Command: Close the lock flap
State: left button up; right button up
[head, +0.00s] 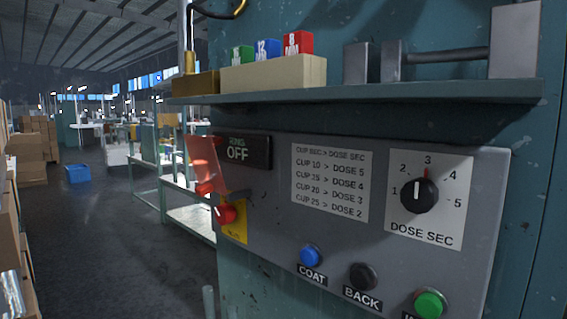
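The lock flap appears to be the red plate (206,162) at the left end of the grey control panel (265,235). It stands tilted up and away from the panel, above a red rotary knob (225,213) on a yellow plate (236,232). The knob is uncovered. Red hinge-like parts show at the flap's lower left. Neither of my grippers is in the head view.
A black sign (247,152) reading OFF sits right of the flap. The panel has a dose dial (419,194), a printed table (330,182) and blue, black and green buttons. A shelf (380,92) juts out above the panel. Open floor lies left.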

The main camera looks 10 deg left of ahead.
aim_at(203, 154)
jog(key=j+z, duration=0.15)
jog(key=z, duration=0.3)
jog(key=j+z, duration=0.2)
jog(key=z, duration=0.25)
jog(key=j+z, duration=0.2)
jog(key=z, duration=0.25)
jog(key=j+z, duration=0.15)
jog(key=z, duration=0.3)
jog(key=k+j+z, duration=0.15)
jog(key=j+z, duration=0.3)
jog(key=k+j+z, duration=0.15)
jog(key=z, duration=0.3)
jog(key=k+j+z, duration=0.25)
jog(key=z, duration=0.2)
jog(key=k+j+z, duration=0.2)
jog(key=z, duration=0.25)
jog(key=k+j+z, duration=0.15)
jog(key=k+z, duration=0.55)
jog(key=k, duration=0.25)
jog(key=k+l+z, duration=0.1)
jog(key=k+z, duration=0.25)
jog(key=k, duration=0.1)
